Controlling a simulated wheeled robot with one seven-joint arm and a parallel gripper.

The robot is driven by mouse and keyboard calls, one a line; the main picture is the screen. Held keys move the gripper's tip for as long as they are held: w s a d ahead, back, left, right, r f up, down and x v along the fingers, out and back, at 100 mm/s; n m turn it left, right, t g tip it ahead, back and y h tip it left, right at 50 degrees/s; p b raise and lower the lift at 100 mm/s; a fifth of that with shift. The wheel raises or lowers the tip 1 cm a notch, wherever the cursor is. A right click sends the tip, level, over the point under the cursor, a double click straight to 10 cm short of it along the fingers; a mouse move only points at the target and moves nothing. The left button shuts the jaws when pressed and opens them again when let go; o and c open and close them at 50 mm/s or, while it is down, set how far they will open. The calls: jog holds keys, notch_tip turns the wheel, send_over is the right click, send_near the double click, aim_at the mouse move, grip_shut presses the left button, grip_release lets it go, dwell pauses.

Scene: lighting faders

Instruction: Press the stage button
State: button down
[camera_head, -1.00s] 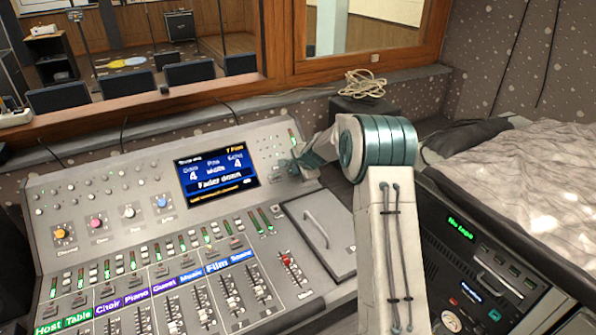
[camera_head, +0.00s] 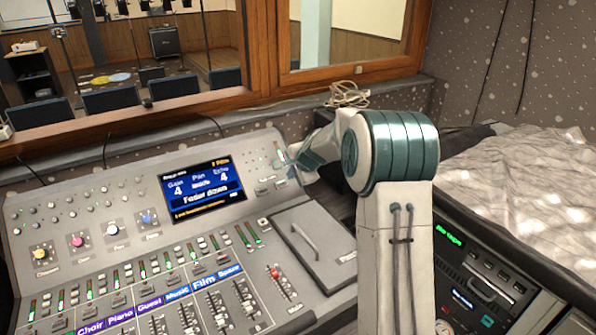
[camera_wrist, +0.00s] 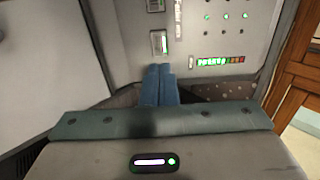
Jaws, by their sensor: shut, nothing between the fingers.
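The grey mixing console (camera_head: 90,185) fills the lower left of the head view. My gripper (camera_head: 287,166) is at its upper right corner, right of the screen; the fingers are small there. In the wrist view my gripper (camera_wrist: 161,72) shows two blue fingertips pressed together, with nothing between them. Just beyond the tips is a small square button (camera_wrist: 159,43) with a green light strip. A second similar button (camera_wrist: 155,5) is at the top edge. I cannot read a "stage" label on either, and cannot tell if the tips touch the panel.
The console screen (camera_head: 203,191) reads "Fader down". Labelled faders and a red-capped fader (camera_head: 274,272) lie below it. A hinged lid with a handle (camera_head: 305,242) is right of them. A coiled cable (camera_head: 347,94) lies on the ledge under the window. A tape deck (camera_head: 480,275) stands right.

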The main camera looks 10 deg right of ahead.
jog(key=shift+v, duration=2.55)
jog(key=s+a+r+n+g, duration=0.15)
jog(key=s+n, duration=0.25)
jog(key=s, duration=0.6)
jog(key=s+a+r+n+g, duration=0.1)
jog(key=s+a+r+n, duration=0.2)
jog(key=s, duration=0.7)
jog(key=s+d+f+n+g+h, duration=0.1)
jog(key=s+f+n, duration=0.1)
jog(key=s, duration=0.8)
jog(key=s+f+n+g+h, duration=0.1)
jog(key=s+n, duration=0.4)
jog(key=s, duration=0.5)
jog(key=shift+d+f+h, duration=0.3)
jog(key=shift+d+f, duration=0.05)
jog(key=shift+f, duration=0.25)
